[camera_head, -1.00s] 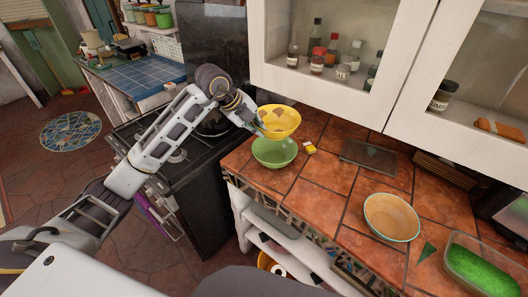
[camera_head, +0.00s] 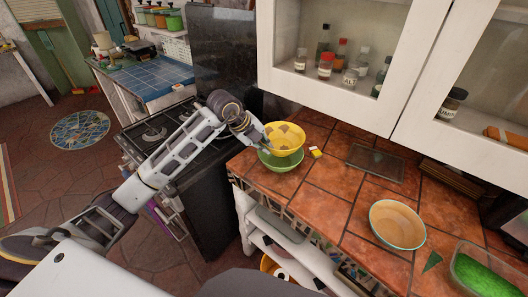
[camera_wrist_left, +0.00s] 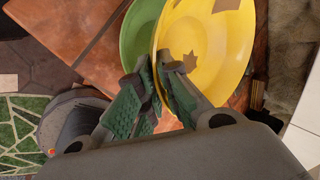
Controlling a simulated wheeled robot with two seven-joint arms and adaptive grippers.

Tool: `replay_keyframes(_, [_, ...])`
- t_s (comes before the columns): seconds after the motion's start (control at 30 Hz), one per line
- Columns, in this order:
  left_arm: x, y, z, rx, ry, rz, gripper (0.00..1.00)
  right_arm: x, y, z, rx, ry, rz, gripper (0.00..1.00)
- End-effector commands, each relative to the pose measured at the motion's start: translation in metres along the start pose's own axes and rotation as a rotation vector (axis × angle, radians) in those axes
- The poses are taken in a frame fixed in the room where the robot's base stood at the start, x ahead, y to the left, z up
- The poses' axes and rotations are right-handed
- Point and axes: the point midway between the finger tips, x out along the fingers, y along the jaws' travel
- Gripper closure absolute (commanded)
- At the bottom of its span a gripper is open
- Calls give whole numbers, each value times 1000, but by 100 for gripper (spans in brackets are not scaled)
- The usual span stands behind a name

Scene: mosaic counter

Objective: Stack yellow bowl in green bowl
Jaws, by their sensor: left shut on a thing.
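The yellow bowl (camera_head: 285,140) with brown leaf marks is at the left end of the tiled counter, upright, over the green bowl (camera_head: 281,162). The green bowl's rim shows below and around it; whether the two touch I cannot tell. My left gripper (camera_head: 264,141) is shut on the yellow bowl's near-left rim. In the left wrist view the fingers (camera_wrist_left: 160,85) pinch the rim of the yellow bowl (camera_wrist_left: 215,45), with the green bowl (camera_wrist_left: 138,32) beside and beneath it. The right gripper is not in view.
A small yellow-and-white item (camera_head: 315,152) lies right of the bowls. A dark glass board (camera_head: 375,163), a tan bowl (camera_head: 397,225) and a tray with green contents (camera_head: 485,275) are farther right. The stove (camera_head: 165,130) is left. Wall cabinets (camera_head: 380,60) hang above.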

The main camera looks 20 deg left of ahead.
Motion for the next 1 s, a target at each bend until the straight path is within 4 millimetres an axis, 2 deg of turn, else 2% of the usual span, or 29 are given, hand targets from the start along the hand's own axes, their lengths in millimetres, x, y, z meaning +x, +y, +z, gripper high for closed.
replay_keyframes(0.3, [24,16,1,-1,1,0,100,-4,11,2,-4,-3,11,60])
replay_keyframes(0.47, [27,17,1,0,0,-1,100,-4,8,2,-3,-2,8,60])
replay_keyframes(0.8, [29,19,1,0,0,-1,100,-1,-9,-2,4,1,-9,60])
replay_keyframes(1.0, [32,21,1,0,0,-2,100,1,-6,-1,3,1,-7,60])
